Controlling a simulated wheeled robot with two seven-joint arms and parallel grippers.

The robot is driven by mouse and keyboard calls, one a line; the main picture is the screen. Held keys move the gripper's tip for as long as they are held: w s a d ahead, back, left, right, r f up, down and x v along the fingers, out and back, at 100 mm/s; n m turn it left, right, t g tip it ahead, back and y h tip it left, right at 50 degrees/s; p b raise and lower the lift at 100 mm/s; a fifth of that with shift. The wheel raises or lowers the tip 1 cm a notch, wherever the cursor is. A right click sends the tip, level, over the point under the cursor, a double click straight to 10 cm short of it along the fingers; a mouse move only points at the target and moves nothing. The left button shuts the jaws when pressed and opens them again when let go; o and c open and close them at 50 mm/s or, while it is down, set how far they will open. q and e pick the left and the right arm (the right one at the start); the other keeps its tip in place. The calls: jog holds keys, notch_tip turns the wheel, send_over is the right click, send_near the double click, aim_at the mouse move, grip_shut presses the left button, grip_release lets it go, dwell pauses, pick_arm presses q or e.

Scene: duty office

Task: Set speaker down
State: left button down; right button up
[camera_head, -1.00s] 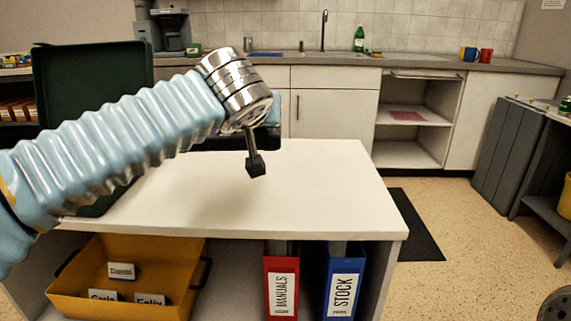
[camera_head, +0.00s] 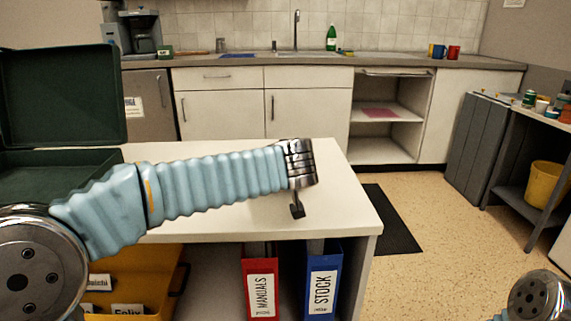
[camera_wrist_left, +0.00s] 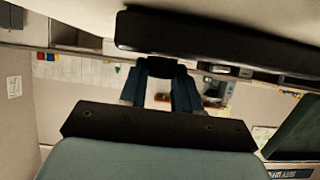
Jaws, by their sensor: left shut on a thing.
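My left gripper (camera_head: 297,207) is over the right part of the white table (camera_head: 332,204) in the head view, its arm reaching across from the left. In the left wrist view the gripper (camera_wrist_left: 167,70) is shut on a long, dark, rounded thing, which I take to be the speaker (camera_wrist_left: 225,42). The pale tabletop fills the top edge of that upside-down view, close to the speaker. I cannot tell whether they touch. In the head view the speaker is hidden behind my arm. My right gripper is out of view.
A dark green open box (camera_head: 62,95) stands on the table's left. Below are a yellow bin (camera_head: 150,270), a red binder (camera_head: 260,280) and a blue binder (camera_head: 320,278). The bare tabletop right of my gripper is free. A kitchen counter (camera_head: 390,64) runs behind.

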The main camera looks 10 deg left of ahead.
pick_arm(q)
jog(key=c, duration=0.8)
grip_release()
jog(key=shift+f, duration=0.1)
jog(key=shift+s, duration=0.1)
jog(key=b+v, duration=0.1)
jog(key=v, duration=1.1)
